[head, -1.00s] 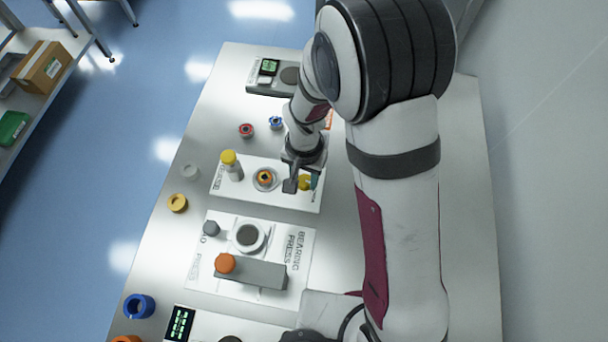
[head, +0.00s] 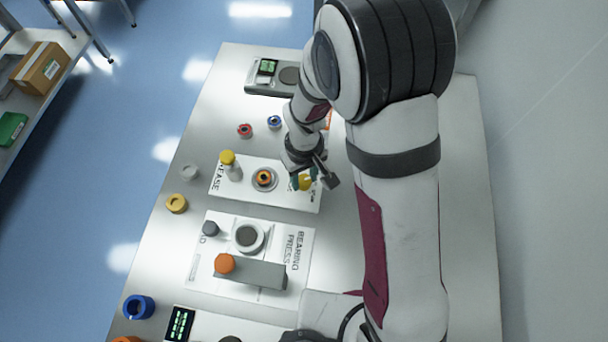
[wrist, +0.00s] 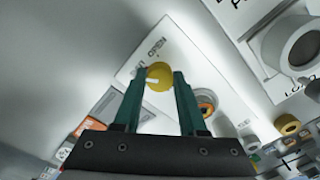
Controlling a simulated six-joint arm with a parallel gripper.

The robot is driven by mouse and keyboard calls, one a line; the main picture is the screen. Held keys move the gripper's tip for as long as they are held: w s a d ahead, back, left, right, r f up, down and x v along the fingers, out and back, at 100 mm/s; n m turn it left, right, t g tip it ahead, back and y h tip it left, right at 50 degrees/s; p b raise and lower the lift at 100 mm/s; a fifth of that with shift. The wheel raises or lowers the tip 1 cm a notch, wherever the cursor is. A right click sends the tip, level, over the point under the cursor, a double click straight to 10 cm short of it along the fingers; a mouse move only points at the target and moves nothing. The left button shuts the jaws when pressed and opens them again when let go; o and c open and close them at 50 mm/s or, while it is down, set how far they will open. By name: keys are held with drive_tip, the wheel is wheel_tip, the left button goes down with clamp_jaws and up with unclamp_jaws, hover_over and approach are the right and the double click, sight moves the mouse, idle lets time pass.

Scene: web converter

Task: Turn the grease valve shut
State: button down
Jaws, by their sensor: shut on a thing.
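The grease valve is a round yellow knob (head: 303,183) at the right end of the white grease plate (head: 225,197). It also shows in the wrist view (wrist: 159,76), with a white pointer mark toward its left side. My gripper (wrist: 161,76) is shut on this knob, one green finger on either side. In the head view my gripper (head: 306,180) stands over the knob and partly hides it. Lettering on the plate beside the knob is partly covered by a finger.
On the grease plate stand a yellow-capped post (head: 229,164) and a holder with an orange-and-dark ring (head: 264,178). The bearing press (head: 250,272) with its orange knob is nearer. Red (head: 245,130) and blue (head: 274,122) rings lie behind. The table's right side is bare.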

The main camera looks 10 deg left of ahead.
sight(304, 181)
drive_tip(key=shift+n, duration=0.6)
drive_tip(key=shift+c, duration=2.3)
unclamp_jaws()
wheel_tip(304, 181, up, 16)
drive_tip(key=shift+f, duration=0.1)
